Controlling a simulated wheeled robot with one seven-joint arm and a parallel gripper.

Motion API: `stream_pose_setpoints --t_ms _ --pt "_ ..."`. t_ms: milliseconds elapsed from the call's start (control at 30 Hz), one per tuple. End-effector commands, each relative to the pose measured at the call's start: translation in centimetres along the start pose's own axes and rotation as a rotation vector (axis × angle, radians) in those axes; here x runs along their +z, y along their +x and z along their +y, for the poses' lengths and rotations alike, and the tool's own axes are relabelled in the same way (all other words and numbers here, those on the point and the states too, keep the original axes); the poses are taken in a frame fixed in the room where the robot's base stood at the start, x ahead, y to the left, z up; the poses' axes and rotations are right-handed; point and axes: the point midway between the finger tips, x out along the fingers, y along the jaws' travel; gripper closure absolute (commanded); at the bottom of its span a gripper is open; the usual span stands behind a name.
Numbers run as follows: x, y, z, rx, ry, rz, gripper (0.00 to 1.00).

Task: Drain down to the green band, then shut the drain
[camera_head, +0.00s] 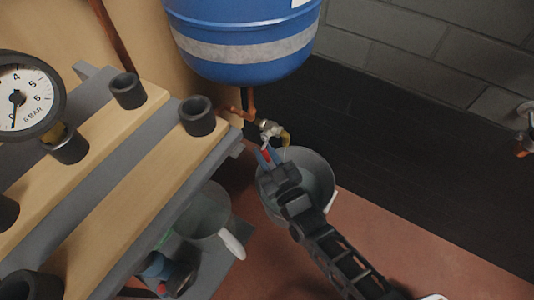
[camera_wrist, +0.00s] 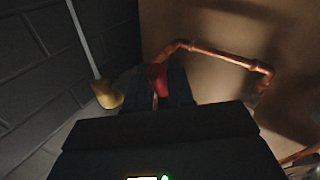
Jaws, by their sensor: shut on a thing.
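The pressure gauge (camera_head: 18,97) is at the left edge of the head view, partly cut off. Its dark needle appears to point down near the 0. I cannot make out a green band. The drain valve (camera_head: 268,130) sits under the blue vessel (camera_head: 243,35), with a red handle (camera_head: 266,156). My gripper (camera_head: 270,163) is shut on that red handle, which shows between the dark jaws in the wrist view (camera_wrist: 157,77). The brass spout (camera_wrist: 108,95) has a thin pale line, like a water stream, running from it. A grey bucket (camera_head: 318,180) stands below the spout.
A bench with wooden strips (camera_head: 150,185) and black pipe sockets (camera_head: 196,116) is on the left. A jug (camera_head: 203,215) stands on a lower shelf. Copper pipe (camera_wrist: 222,55) runs close to the valve. The reddish floor (camera_head: 400,240) at right is clear.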

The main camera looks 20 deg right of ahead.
Motion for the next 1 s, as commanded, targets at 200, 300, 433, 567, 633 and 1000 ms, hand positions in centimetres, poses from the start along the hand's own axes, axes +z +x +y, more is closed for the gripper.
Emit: stream_pose_setpoints --t_ms 200,300,433,567,633,1000 --pt "0.19 0.33 -0.28 0.02 0.042 0.068 1.0" --pt "0.2 0.38 -0.3 0.025 0.055 0.088 1.0" --pt "0.17 0.43 -0.36 0.028 0.062 0.101 1.0" --pt "0.14 0.46 -0.37 0.029 0.064 0.106 1.0" --pt "0.13 0.46 -0.37 0.029 0.064 0.106 1.0" --pt "0.14 0.45 -0.34 0.03 0.064 0.105 0.61"
